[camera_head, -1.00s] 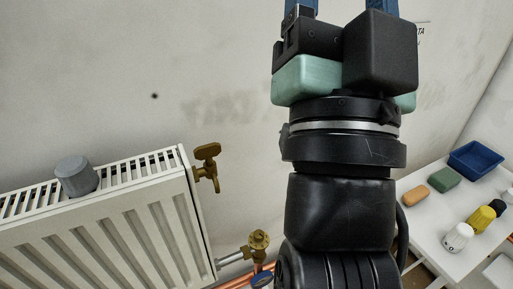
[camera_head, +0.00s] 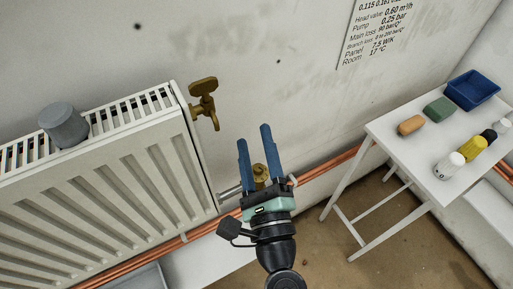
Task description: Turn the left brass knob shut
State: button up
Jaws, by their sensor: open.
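One brass knob (camera_head: 205,88) with a flat key-like handle sticks out from the upper right corner of the white radiator (camera_head: 110,185). A second brass knob (camera_head: 260,172) with a round top sits lower, on the valve at the radiator's lower right. My gripper (camera_head: 254,142) is open, with its two blue fingers pointing up the picture. In the picture the round knob shows between the fingers. I cannot tell how far apart in depth they are, and the valve's lower part is hidden by my gripper. No other radiator is in view.
A grey cylinder (camera_head: 63,124) stands on the radiator's top grille. Copper pipes (camera_head: 330,164) run along the wall. A white table (camera_head: 408,158) at right carries a blue tray (camera_head: 472,90), sponge-like blocks and several bottles. Floor shows between the table and the pipes.

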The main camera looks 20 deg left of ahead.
aim_at(258, 165)
jog(key=s+d+f+m+h, duration=0.1)
jog(key=s+d+f+m, duration=0.15)
jog(key=f+m, duration=0.3)
jog(key=s+d+f+m+h, duration=0.1)
jog(key=s+d+f+m, duration=0.1)
jog(key=s+f+m, duration=0.3)
jog(key=shift+g, duration=0.4)
jog(key=x, duration=0.4)
jog(key=f+p+x, duration=0.1)
jog(key=x, duration=0.4)
jog(key=p+x, duration=0.1)
jog(key=x, duration=0.4)
jog(key=shift+w+d+f, duration=0.25)
jog(key=shift+w+d, duration=0.05)
jog(key=shift+c, duration=0.3)
grip_shut()
